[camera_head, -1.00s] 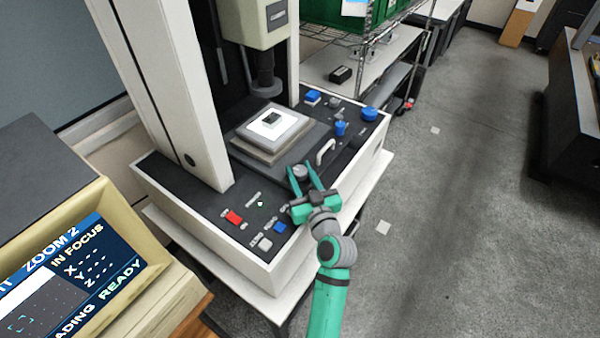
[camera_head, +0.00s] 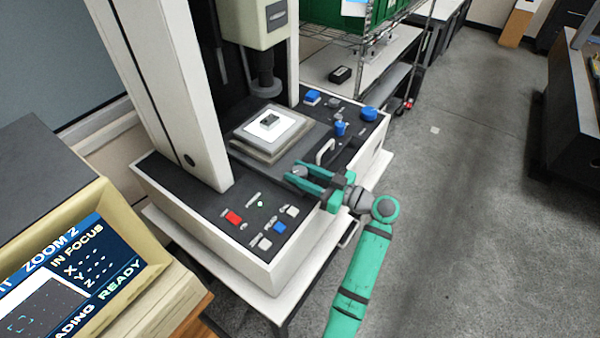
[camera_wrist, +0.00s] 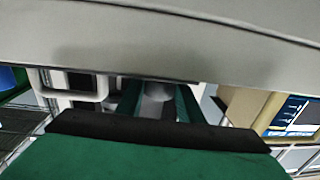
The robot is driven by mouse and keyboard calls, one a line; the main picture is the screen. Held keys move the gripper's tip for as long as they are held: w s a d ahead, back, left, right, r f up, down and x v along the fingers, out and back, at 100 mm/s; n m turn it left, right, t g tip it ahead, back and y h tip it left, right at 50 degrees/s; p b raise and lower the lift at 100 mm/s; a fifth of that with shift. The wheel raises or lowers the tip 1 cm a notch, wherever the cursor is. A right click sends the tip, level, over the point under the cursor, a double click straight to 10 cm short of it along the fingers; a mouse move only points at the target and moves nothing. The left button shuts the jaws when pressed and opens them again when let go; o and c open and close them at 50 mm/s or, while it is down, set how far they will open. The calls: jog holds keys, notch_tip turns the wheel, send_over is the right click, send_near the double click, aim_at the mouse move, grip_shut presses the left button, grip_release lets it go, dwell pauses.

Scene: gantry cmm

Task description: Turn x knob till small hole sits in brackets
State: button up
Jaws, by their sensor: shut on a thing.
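The grey x knob (camera_head: 299,170) stands on the machine's dark front panel. My gripper (camera_head: 303,173) is shut on it, reaching in from the right with one green finger on each side. In the wrist view a grey cylinder, likely the knob (camera_wrist: 159,91), shows between the fingers, partly hidden. The screen (camera_head: 58,278) at lower left shows "IN FOCUS", "READY" and dashes after X, Y and Z. Green brackets (camera_head: 22,325) sit low on its picture, which is cut by the frame edge. I cannot make out the small hole.
The stage (camera_head: 246,148) carries a white plate with a small dark part (camera_head: 270,121), under the lens (camera_head: 265,82). A white handle (camera_head: 325,151) stands close behind my gripper. Red (camera_head: 232,217) and blue (camera_head: 280,228) buttons lie in front.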

jog(key=shift+f+n+g+y, duration=0.1)
jog(key=shift+n+g+y, duration=0.25)
jog(key=shift+g, duration=0.25)
jog(key=o, duration=1.1)
jog(key=v, duration=1)
jog(key=shift+s+d, duration=0.2)
jog(key=shift+d, duration=0.15)
